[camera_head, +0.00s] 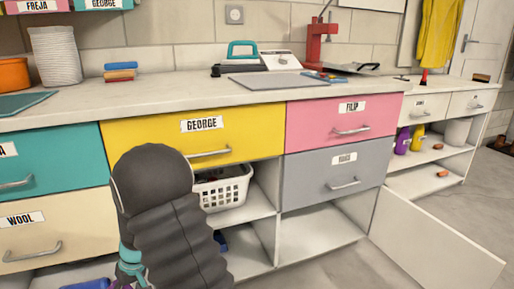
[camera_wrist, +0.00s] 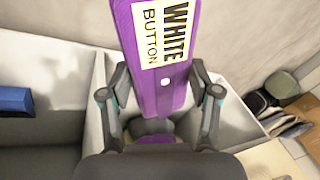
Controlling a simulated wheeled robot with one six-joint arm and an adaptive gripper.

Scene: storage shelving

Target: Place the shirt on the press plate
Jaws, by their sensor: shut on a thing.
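My gripper (camera_wrist: 160,78) is shut on a purple item (camera_wrist: 152,40) with a label reading "WHITE BUTTON", one finger on each side of it. In the head view my arm covers the lower left, and a bit of purple (camera_head: 90,284) shows at the bottom edge. A pressing machine with a turquoise handle (camera_head: 242,48) stands on the counter, with a flat grey plate (camera_head: 268,82) in front; I cannot tell if this is the press plate. A yellow garment (camera_head: 438,35) hangs on the wall at the upper right; I cannot tell if it is the shirt.
The counter (camera_head: 170,88) has clear room left of the plate. A red hand press (camera_head: 314,48) stands behind it. Below are closed drawers, including a yellow one (camera_head: 165,140), and a white basket (camera_head: 226,188) on a shelf. A white door (camera_head: 435,235) stands open at lower right.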

